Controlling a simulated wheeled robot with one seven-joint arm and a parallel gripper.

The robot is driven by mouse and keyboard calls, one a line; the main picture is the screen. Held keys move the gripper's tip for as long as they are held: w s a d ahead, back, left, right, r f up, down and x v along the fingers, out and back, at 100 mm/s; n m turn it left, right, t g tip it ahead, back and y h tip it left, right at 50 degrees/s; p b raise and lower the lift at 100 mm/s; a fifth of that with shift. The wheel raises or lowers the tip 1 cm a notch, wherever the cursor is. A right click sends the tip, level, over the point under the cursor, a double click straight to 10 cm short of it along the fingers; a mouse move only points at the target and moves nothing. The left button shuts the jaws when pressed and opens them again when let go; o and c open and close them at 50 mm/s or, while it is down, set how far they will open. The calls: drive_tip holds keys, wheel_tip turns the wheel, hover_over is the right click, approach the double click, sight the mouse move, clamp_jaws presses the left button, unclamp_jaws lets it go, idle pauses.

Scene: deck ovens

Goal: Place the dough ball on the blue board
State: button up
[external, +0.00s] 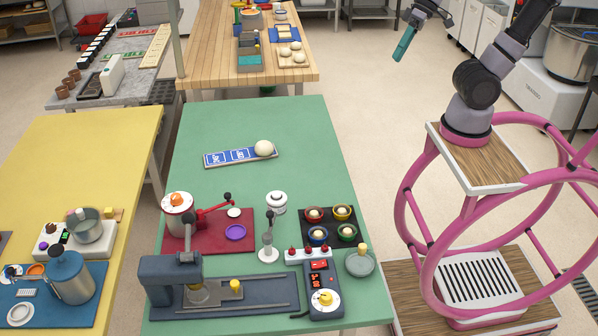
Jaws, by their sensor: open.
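A pale round dough ball (264,149) rests at the right end of a narrow board with blue marked panels (228,157) on the green table. Several blue panels to its left are bare. My gripper (424,28) is at the top edge, right of the green table and well away from that ball. It is open, with a teal piece hanging on its left side; its upper part is cut off by the frame. Other pale dough balls (299,57) sit on a tray on the far wooden table, near a small blue board (286,33).
The green table (310,130) is clear around the narrow board. Its near half holds a red mat (252,243), a lever press (170,280), a black tray of coloured bowls (329,246) and a control box (322,290). A yellow table (90,150) stands left.

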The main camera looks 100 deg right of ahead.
drive_tip(key=s, duration=0.1)
drive_tip(key=s+n, duration=0.1)
drive_tip(key=s+r+n+t, duration=0.1)
drive_tip(key=s, duration=0.1)
drive_tip(key=shift+d+h, duration=0.15)
drive_tip(key=shift+h, duration=0.25)
idle(0.9)
